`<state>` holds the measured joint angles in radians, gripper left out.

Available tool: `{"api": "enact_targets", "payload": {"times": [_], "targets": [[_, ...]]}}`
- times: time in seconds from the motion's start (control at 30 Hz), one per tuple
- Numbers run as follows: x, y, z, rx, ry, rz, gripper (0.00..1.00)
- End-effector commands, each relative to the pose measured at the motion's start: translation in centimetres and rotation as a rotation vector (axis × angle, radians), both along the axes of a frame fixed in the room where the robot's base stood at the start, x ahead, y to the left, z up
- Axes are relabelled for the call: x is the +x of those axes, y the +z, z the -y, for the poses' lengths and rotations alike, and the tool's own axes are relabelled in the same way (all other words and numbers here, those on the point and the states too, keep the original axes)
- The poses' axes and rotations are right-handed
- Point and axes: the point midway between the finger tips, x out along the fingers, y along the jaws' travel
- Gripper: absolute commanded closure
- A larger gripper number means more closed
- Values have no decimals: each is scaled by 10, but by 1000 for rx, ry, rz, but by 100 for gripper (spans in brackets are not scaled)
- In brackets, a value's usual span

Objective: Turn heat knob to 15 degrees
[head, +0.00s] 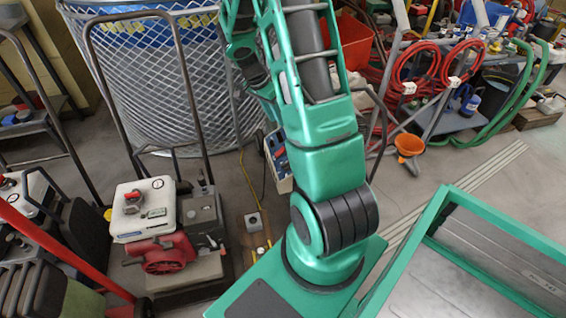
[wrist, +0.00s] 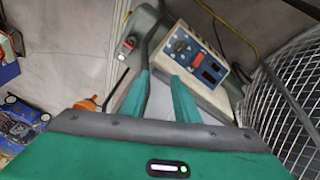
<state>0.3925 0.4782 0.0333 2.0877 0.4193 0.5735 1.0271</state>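A blue-faced control panel (wrist: 197,58) on a light-coloured unit is ahead of my gripper in the wrist view. It has a small round dial (wrist: 180,46), red marks and dark windows; I cannot tell whether this dial is the heat knob or read its setting. The panel shows in part in the head view (head: 278,158), behind my arm. My gripper (wrist: 160,77) has two green fingers spread apart with nothing visible between them. Its tips point toward the lower left of the panel and appear short of it; contact cannot be judged. In the head view my arm hides the gripper.
A wire-mesh bin (wrist: 297,85) stands right of the panel in the wrist view. A dark handle bar (wrist: 152,40) rises beside the fingers. An orange funnel (head: 408,145) and red hoses (head: 440,65) are at right. A red-and-white machine (head: 145,208) stands at left.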

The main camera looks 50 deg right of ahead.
Motion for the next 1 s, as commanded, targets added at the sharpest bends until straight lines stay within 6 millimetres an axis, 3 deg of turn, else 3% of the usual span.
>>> {"api": "enact_targets", "payload": {"times": [0.03, 0.3, 0.5, 1.0], "targets": [[7, -21, 6, -10, -39, 2, 72], [38, -124, 30, -79, -276, 60, 72], [46, -185, 38, -112, -408, 97, 72], [40, -245, 51, -127, -475, 115, 72]]}}
